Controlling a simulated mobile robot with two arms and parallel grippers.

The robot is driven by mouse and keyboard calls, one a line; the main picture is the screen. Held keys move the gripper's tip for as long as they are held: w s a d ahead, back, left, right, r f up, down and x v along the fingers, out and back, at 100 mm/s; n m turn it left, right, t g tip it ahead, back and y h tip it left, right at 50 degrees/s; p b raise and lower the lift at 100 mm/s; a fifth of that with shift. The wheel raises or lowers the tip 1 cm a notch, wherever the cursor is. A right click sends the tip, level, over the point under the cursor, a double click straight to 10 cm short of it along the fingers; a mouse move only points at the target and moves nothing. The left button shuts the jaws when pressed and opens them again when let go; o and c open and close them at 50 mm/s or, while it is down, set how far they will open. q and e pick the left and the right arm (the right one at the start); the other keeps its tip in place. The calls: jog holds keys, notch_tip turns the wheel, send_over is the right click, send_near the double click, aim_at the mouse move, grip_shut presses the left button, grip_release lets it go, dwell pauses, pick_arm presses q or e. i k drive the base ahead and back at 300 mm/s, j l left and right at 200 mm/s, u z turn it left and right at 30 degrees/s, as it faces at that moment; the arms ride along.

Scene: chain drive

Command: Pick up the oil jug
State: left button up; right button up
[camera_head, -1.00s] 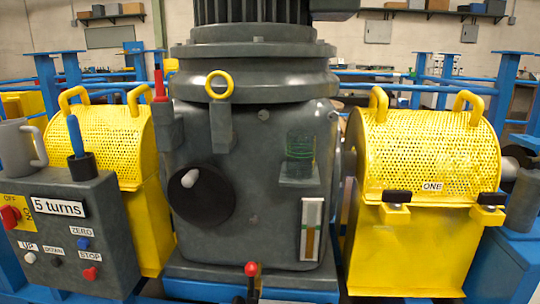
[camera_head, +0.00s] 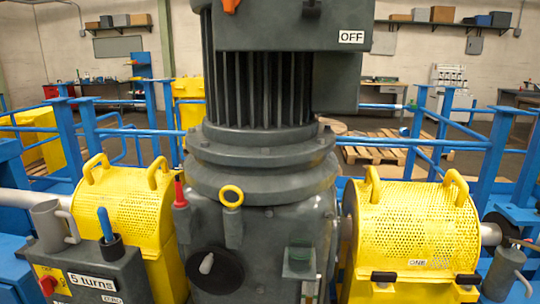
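Two grey vessels show, and I cannot tell for sure which is the oil jug. A grey jug-like vessel with a side handle (camera_head: 47,226) stands at the far left, by the control box (camera_head: 62,265). A darker grey can with a handle on its right side (camera_head: 503,273) stands at the lower right, beside the right yellow guard (camera_head: 410,232). A thin dark piece shows above its top. Its base is not clear to see. Neither of my grippers is in view, and nothing touches either vessel.
A large grey motor and gearbox (camera_head: 262,170) fills the middle between two yellow perforated guards, the left one here (camera_head: 120,212). Blue rails (camera_head: 300,132) run behind. A blue-handled tool (camera_head: 105,222) stands in a holder on the control box. Wooden pallets (camera_head: 385,147) lie beyond.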

aim_at(48, 217)
jog(key=u, duration=1.4)
